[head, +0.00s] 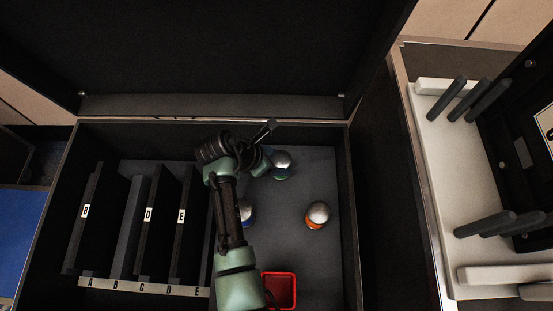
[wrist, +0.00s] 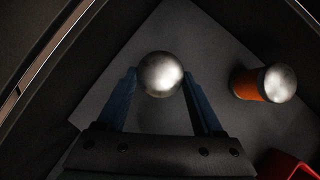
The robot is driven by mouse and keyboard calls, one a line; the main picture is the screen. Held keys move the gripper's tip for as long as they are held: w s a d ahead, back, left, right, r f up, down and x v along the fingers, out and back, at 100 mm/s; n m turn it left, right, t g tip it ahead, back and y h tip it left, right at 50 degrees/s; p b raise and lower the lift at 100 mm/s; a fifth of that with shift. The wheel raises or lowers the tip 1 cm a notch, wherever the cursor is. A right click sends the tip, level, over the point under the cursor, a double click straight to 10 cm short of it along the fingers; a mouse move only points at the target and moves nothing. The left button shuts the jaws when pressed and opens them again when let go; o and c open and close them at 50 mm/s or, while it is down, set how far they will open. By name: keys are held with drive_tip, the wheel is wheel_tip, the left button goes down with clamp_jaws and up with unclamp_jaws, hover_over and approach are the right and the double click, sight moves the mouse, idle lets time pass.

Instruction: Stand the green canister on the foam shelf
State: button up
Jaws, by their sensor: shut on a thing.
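The green canister (head: 283,163) has a silver domed top and a green band low down. It is upright at the back of the grey floor of the open black case. My gripper (head: 270,160) is at its left side. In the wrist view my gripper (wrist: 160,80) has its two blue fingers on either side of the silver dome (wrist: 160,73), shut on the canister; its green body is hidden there. I cannot tell whether its base touches the floor. Pale foam (head: 437,175) lines a second case at the right and is the likely foam shelf.
An orange canister (head: 317,214) stands to the right, also in the wrist view (wrist: 263,84). A blue canister (head: 246,214) is partly behind my arm. A red bin (head: 281,289) is in front. Lettered dividers (head: 150,225) fill the left; dark walls (head: 375,190) separate the cases. Dark pegs (head: 485,224) lie across the foam.

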drive_tip(key=o, duration=1.5)
drive_tip(key=shift+f, duration=0.1)
drive_tip(key=shift+r, duration=0.2)
drive_tip(key=p+v, duration=0.5)
drive_tip(key=v, duration=0.7)
drive_tip(key=shift+f, duration=0.1)
